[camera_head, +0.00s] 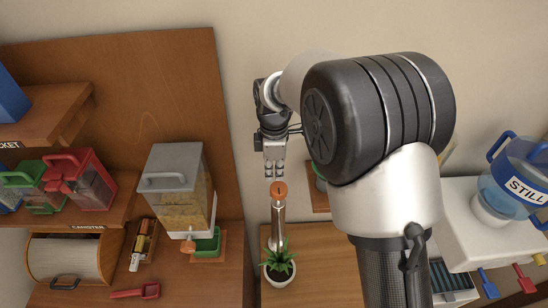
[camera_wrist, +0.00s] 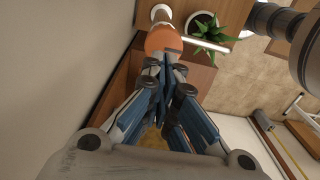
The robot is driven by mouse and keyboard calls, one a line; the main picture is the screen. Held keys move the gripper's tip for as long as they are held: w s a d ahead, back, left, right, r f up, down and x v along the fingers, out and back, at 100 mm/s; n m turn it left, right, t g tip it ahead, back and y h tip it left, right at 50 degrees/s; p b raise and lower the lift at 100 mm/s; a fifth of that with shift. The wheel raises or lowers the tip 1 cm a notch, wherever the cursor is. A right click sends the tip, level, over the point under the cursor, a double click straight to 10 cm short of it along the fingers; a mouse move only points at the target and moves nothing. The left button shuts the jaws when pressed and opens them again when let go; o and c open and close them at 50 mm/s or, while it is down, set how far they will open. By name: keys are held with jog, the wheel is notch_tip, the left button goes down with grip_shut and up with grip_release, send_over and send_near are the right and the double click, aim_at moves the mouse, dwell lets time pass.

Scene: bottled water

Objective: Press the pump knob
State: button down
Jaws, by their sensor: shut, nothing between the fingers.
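The pump knob is a round copper-orange cap (camera_head: 279,189) on top of an upright silver pump column (camera_head: 279,222). In the wrist view the knob (camera_wrist: 163,38) shows just beyond my fingertips. My gripper (camera_head: 274,172) points down with its fingers together and empty. In the head view its tips are just above the knob, with a small gap visible. In the wrist view the closed fingertips (camera_wrist: 166,62) reach to the knob's near edge; I cannot tell from that view whether they touch. The column's foot is partly hidden by a plant.
A potted plant (camera_head: 279,267) stands right by the column. To the left are a clear dispenser of yellow grain (camera_head: 178,190) and shelves with red and green canisters (camera_head: 80,178). A blue "STILL" water bottle (camera_head: 518,175) sits on a white dispenser at right. My arm covers the middle right.

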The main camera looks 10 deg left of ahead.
aim_at(274, 188)
jog(key=shift+f, duration=1.9)
notch_tip(274, 188, down, 5)
jog(key=b, duration=0.2)
jog(key=shift+b, duration=0.4)
jog(key=shift+s+d+r, duration=0.1)
jog(key=shift+r, duration=0.05)
notch_tip(274, 188, up, 14)
jog(key=p, duration=0.2)
jog(key=shift+r, duration=0.1)
